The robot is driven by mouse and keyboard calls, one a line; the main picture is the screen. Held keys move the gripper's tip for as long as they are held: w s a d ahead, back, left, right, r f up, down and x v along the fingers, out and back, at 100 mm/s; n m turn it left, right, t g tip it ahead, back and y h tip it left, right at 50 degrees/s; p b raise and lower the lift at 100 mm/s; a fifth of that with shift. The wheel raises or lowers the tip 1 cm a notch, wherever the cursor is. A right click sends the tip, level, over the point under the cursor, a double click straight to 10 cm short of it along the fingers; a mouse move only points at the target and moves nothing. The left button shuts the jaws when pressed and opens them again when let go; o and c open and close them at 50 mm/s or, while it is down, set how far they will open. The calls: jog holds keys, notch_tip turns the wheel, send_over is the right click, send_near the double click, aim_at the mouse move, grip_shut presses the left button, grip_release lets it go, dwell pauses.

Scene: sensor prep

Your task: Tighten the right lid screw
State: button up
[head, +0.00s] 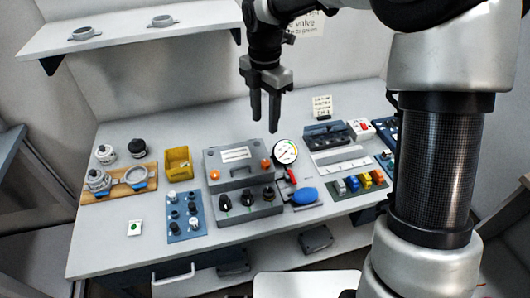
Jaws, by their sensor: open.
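A grey box (225,172) with a flat lid stands in the middle of the table, a white label on top. An orange lid screw (266,163) sits on its right side and another orange lid screw (214,175) on its left side. Whether either screw is tight cannot be told at this size. My gripper (264,124) points down above and behind the box, near its right side. Its two dark fingers are apart, with nothing between them. It is clear of the right screw.
A round gauge (285,151) and a red-handled part (291,175) stand close to the right of the box. A yellow bin (178,162) and blue knob board (185,215) are left. The table's front left is mostly clear.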

aim_at(265, 163)
notch_tip(265, 163, down, 16)
jog(key=shift+r+b, duration=0.15)
jog(key=shift+b, duration=0.5)
grip_shut()
